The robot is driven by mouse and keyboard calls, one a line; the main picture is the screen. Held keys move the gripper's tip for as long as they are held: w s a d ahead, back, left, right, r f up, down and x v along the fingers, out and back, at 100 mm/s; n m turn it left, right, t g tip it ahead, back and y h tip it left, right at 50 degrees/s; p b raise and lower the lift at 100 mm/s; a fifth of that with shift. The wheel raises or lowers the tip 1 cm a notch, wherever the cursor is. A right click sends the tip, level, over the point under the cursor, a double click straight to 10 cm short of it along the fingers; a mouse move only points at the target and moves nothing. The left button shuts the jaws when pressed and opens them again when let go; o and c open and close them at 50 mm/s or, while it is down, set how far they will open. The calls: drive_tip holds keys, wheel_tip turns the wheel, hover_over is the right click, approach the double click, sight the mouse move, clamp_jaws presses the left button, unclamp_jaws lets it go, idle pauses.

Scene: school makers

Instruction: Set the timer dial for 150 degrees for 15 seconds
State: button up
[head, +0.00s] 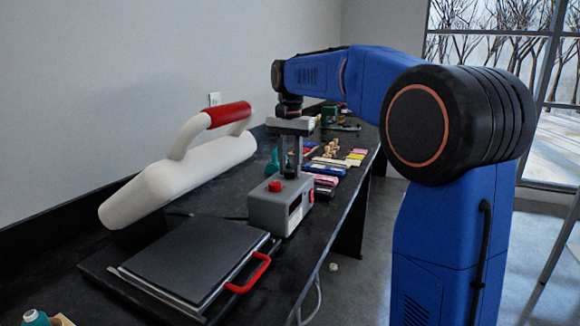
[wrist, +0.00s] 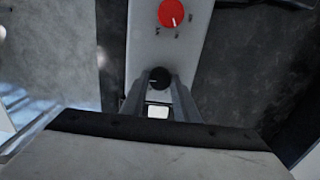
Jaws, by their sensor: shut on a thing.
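A grey control box (head: 270,208) stands on the dark bench beside the heat press. It has a red dial (head: 275,186) on top, which in the wrist view (wrist: 171,13) has a white pointer aimed down and slightly right, with small marks around it. A black dial (head: 291,173) sits farther back on the box. In the wrist view the black dial (wrist: 160,77) shows a pale pointer aimed left. My gripper (head: 291,168) points down from above and is shut on the black dial. Which dial is the timer cannot be read from labels.
The heat press has a white upper body (head: 175,180) with a red handle (head: 228,114), raised over a dark flat plate (head: 195,258) with a red front handle (head: 250,274). Small coloured items (head: 330,168) lie farther along the bench (head: 325,232). A wall runs behind; the floor side is open.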

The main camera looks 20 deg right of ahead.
sight(290, 171)
drive_tip(key=n, duration=0.5)
drive_tip(key=shift+n, duration=0.3)
drive_tip(key=n, duration=0.6)
idle(0.5)
drive_tip(key=o, duration=1.1)
drive_tip(key=shift+c, duration=0.2)
wheel_tip(290, 171, up, 18)
drive_tip(key=shift+f, duration=0.25)
